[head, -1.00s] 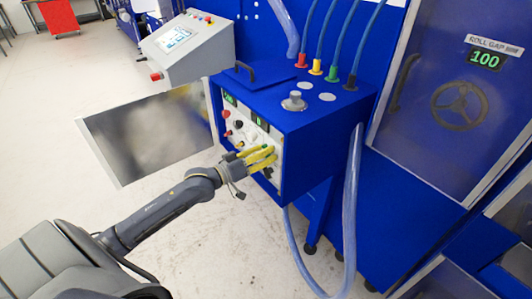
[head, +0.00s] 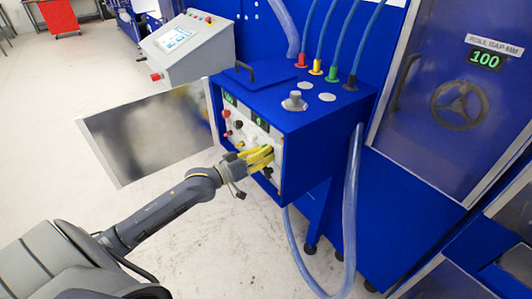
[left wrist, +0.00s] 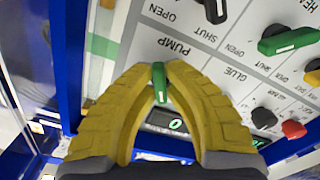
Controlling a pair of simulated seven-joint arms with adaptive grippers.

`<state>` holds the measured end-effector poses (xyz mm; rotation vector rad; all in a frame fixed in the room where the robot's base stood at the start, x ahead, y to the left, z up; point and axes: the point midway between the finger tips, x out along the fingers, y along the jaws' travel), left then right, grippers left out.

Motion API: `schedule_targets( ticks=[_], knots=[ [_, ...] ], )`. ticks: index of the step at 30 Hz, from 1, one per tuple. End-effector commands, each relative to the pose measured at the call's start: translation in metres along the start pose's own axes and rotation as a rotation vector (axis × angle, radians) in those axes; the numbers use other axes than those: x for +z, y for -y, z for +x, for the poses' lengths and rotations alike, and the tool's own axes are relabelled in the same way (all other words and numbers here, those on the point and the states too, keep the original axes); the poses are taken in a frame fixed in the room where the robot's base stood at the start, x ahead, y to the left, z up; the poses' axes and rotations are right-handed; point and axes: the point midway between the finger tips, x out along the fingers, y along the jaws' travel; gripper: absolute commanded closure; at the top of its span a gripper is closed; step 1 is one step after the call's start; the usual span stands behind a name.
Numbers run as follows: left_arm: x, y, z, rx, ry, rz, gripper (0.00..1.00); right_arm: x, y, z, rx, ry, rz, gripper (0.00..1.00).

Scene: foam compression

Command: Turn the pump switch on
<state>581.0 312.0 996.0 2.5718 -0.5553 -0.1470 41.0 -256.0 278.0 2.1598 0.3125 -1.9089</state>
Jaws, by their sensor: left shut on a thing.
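The pump switch (left wrist: 159,82) is a small green handle just below the printed word PUMP on the white panel (left wrist: 195,55) in the left wrist view. My left gripper (left wrist: 160,70) has yellow ribbed fingers. Its fingertips are closed on the green handle, one on each side. In the head view my left gripper (head: 268,154) is at the front panel of the blue pump box (head: 318,135), and its fingers hide the switch there. A small display (left wrist: 168,123) near the switch reads 0. My right gripper is in neither view.
Other knobs sit close by, including a green-handled one (left wrist: 290,41) and a red one (left wrist: 293,129). An open metal door (head: 150,135) stands left of the box. A clear hose (head: 352,210) hangs at its right. A grey control console (head: 188,48) is behind.

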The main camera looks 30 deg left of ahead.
Motion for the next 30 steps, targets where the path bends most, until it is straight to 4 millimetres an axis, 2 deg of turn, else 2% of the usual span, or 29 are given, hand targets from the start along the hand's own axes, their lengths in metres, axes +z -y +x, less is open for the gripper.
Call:
schedule_targets(
  ticks=[11, 30],
  knots=[
    [-0.0004, 0.0007, 0.0001, 0.000, 0.001, 0.182, 1.00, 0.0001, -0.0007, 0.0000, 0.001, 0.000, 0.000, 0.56],
    [-0.0014, 0.0015, 0.0003, 0.000, -0.001, 0.767, 1.00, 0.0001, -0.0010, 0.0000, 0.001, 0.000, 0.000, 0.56]
  ],
)
